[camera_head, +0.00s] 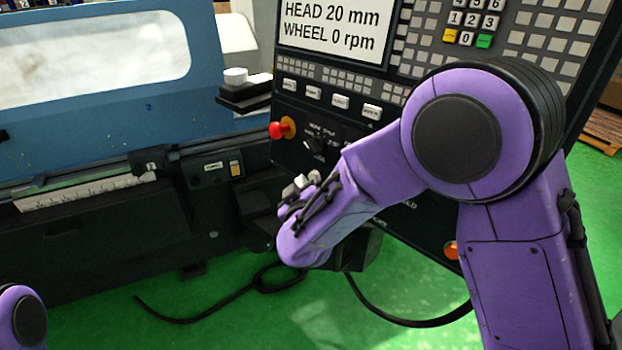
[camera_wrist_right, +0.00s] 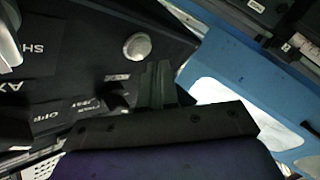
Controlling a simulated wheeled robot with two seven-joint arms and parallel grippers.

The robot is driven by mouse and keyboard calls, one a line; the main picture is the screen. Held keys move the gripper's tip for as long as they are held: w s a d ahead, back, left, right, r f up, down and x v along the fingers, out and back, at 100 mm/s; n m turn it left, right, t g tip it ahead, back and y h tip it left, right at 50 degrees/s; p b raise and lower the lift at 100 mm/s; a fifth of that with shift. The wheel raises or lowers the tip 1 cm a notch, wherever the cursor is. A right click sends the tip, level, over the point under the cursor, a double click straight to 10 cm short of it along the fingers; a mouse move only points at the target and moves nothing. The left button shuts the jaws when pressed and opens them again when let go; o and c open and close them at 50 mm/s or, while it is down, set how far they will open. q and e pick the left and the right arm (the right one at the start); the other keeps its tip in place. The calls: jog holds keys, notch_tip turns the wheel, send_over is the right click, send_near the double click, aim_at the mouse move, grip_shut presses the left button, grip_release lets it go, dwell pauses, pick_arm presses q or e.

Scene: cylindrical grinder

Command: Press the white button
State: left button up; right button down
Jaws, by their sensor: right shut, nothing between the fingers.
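A round, off-white button (camera_wrist_right: 137,46) sits on the dark control panel in the right wrist view. My right gripper (camera_wrist_right: 158,80) is shut and empty. Its dark fingers point towards the panel, just below and right of the button in that view; I cannot tell whether they touch anything. In the head view my purple right forearm reaches down and left across the lower panel, and I cannot make out the fingertips. Small pale pieces show at the wrist there, but I cannot tell whether one is the button. My left gripper is out of view.
The control panel (camera_head: 520,32) carries a screen (camera_head: 335,28), many keys and a red mushroom knob (camera_head: 278,130) on its left side. The blue grinder cover (camera_head: 150,105) stands left. A black cable (camera_head: 215,307) lies on the green floor.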

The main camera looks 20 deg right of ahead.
dwell(0.7)
jog(key=shift+w+d, duration=0.15)
jog(key=shift+d, duration=0.25)
jog(key=shift+w+d+f, duration=0.15)
jog(key=shift+w+d, duration=0.05)
jog(key=shift+d, duration=0.15)
dwell(0.6)
jog(key=shift+a+p, duration=0.1)
jog(key=shift+p, duration=0.25)
jog(key=shift+s+a+p, duration=0.35)
jog(key=shift+a+p, duration=0.05)
jog(key=shift+a, duration=0.25)
jog(key=shift+r, duration=0.2)
